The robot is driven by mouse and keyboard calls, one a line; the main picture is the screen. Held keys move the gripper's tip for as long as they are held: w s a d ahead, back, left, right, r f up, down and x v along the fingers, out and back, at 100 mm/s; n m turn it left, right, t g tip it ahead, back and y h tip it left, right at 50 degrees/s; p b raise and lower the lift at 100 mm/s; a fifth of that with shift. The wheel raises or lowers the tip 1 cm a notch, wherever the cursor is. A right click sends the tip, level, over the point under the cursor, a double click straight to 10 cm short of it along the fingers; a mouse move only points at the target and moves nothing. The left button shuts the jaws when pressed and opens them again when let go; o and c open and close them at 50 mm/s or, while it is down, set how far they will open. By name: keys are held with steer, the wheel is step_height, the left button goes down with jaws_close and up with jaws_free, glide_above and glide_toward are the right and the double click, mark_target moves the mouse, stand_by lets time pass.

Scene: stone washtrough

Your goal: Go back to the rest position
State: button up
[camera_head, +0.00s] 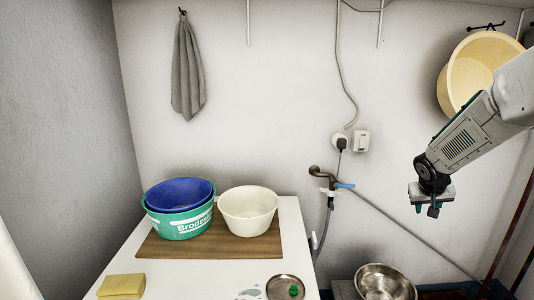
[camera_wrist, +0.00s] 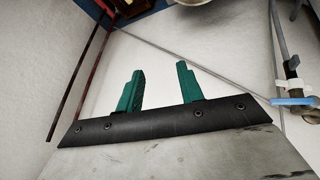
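My gripper (camera_head: 434,208) hangs in the air at the right of the head view, in front of the white wall and above the steel bowl. In the wrist view its two green fingers (camera_wrist: 159,78) stand apart with nothing between them, so it is open and empty. My arm comes in from the right edge, in front of the cream basin on the wall.
A white table (camera_head: 186,272) holds a teal tub (camera_head: 180,224) with a blue basin (camera_head: 180,190), a cream bowl (camera_head: 248,210), a yellow sponge (camera_head: 121,286) and a metal dish (camera_head: 274,289). A tap (camera_head: 323,175) and a steel bowl (camera_head: 384,283) are near my gripper.

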steer(key=s+a+r+n+g+y, duration=0.1)
steer(key=s+a+r, duration=0.2)
steer(key=s+a, duration=0.4)
steer(key=s+a+r+g+y, duration=0.1)
steer(key=s+a+r, duration=0.3)
steer(key=s, duration=1.5)
steer(key=s+a+r+n+g+y, duration=0.1)
steer(key=s+a+r+y, duration=0.1)
steer(key=s+a, duration=0.8)
steer(key=shift+s+a+r+n, duration=0.35)
steer(key=shift+s+r, duration=0.35)
steer(key=shift+s, duration=1.35)
steer(key=shift+g, duration=0.3)
steer(key=shift+c, duration=0.3)
